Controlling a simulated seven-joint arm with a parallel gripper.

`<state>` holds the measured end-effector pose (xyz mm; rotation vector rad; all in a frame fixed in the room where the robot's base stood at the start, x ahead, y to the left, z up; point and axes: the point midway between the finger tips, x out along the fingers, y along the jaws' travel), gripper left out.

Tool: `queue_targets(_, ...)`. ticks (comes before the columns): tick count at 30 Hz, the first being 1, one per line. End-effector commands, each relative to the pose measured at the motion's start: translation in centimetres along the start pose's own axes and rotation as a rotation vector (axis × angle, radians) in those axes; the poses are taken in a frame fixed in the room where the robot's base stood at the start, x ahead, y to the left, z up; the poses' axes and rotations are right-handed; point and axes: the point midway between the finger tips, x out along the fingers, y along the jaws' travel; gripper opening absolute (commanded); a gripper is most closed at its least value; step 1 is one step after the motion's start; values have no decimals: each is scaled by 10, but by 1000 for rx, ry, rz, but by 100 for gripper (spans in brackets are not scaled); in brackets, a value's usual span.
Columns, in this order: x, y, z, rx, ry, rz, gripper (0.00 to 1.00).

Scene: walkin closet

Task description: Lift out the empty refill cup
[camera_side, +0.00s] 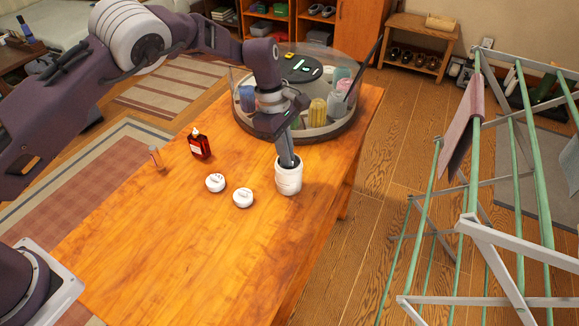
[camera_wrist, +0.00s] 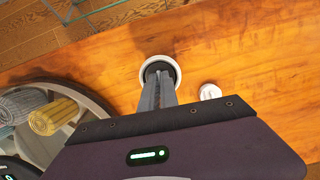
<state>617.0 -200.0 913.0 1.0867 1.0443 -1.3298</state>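A white cylindrical jar (camera_side: 288,180) stands upright and open on the wooden table, near its right edge. My gripper (camera_side: 288,160) points down from above, with its fingertips in the jar's mouth. In the wrist view, the jar's white rim (camera_wrist: 145,75) surrounds the fingertips (camera_wrist: 159,70), and the inside is dark. The fingers look close together; whether they grip anything is hidden. I cannot make out a separate refill cup inside the jar. Two round white lids (camera_side: 215,182) (camera_side: 243,197) lie left of the jar; one shows in the wrist view (camera_wrist: 210,91).
A round organizer with a clear cover (camera_side: 300,136) stands behind the jar, holding rolled cloths and other items. A red bottle (camera_side: 200,145) and a small clear-pinkish bottle (camera_side: 156,158) stand to the left. The table's front (camera_side: 190,270) is clear. A drying rack (camera_side: 480,200) stands right.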

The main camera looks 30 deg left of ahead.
Motion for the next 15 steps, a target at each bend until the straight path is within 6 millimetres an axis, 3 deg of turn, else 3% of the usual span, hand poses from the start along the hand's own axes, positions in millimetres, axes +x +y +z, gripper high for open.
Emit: queue_targets(15,-20,0,4,0,0,1,0)
